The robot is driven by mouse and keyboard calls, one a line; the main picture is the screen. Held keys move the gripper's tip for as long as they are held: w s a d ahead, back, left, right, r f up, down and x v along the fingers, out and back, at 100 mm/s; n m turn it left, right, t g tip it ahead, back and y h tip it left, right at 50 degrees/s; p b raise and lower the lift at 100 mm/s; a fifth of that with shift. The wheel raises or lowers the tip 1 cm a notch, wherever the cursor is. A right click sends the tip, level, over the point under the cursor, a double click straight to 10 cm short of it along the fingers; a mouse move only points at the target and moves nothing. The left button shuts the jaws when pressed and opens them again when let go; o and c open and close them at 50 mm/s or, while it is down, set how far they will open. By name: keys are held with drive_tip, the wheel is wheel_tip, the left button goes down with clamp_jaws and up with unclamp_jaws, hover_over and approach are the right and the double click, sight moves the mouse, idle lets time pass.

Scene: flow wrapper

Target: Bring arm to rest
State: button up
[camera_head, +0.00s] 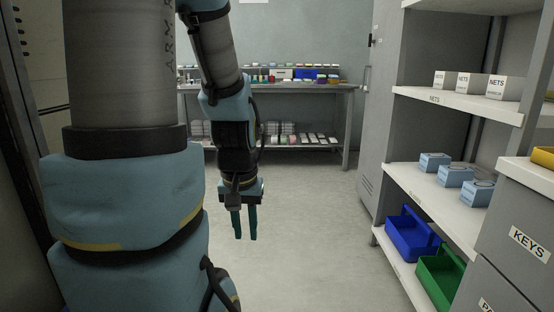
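My arm, with blue and grey links, fills the left of the view. My gripper (244,224) hangs from it, pointing down over bare floor, left of the picture's middle. Its two teal fingers stand a little apart with a gap between them, and nothing shows between them. The gripper touches nothing that I can see.
A shelf unit (453,104) on the right holds boxes labelled NETS, blue boxes, a blue bin (409,240) and a green bin (437,274). A grey drawer cabinet (505,245) stands nearest at right. A workbench (300,87) with many small items stands at the back. The middle floor (310,220) is clear.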

wheel_tip(320, 180, up, 28)
drive_tip(key=p, duration=2.6)
drive_tip(key=shift+f, duration=0.2)
